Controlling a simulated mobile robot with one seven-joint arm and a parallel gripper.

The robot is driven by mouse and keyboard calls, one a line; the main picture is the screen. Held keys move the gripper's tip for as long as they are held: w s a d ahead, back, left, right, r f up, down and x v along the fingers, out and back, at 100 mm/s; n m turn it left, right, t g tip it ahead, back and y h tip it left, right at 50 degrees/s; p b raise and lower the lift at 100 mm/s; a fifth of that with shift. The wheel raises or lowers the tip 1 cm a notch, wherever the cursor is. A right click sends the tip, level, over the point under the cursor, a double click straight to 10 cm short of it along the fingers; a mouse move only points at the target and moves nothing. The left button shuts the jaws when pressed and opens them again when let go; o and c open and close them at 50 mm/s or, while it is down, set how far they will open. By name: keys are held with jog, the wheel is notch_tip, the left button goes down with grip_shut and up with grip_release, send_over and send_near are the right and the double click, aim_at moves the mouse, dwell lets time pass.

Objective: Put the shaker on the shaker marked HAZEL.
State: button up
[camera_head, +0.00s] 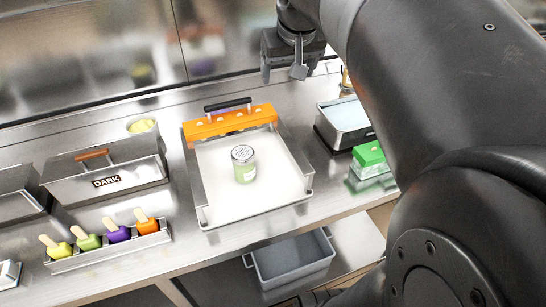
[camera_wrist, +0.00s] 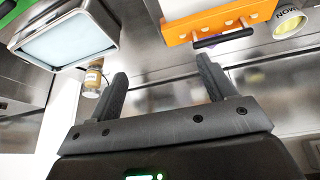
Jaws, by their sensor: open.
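A shaker (camera_head: 243,168) with a pale green body and a perforated metal lid stands upright on the white board in the head view. A small jar with amber contents (camera_wrist: 93,80) shows in the wrist view, left of my gripper's fingers. In the head view only a sliver of something amber (camera_head: 346,80) shows beside my arm. I cannot read HAZEL on either. My gripper (camera_head: 285,72) is open and empty, raised over the back of the counter, behind the green shaker. Its two fingers stand apart in the wrist view (camera_wrist: 161,72).
An orange bar with a black handle (camera_head: 230,122) stands at the back of the white board (camera_head: 220,200). Right are a metal pan (camera_head: 345,120) and a green-topped box (camera_head: 369,155).

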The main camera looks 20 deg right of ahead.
jog(key=s+a+f, duration=0.4)
jog(key=s+f, duration=0.1)
jog(key=s, duration=0.3)
jog(key=s+a+f+n+y, duration=0.1)
jog(key=s+a+f, duration=0.4)
jog(key=s, duration=0.4)
jog(key=shift+f+t, duration=0.3)
jog(key=shift+f, duration=0.5)
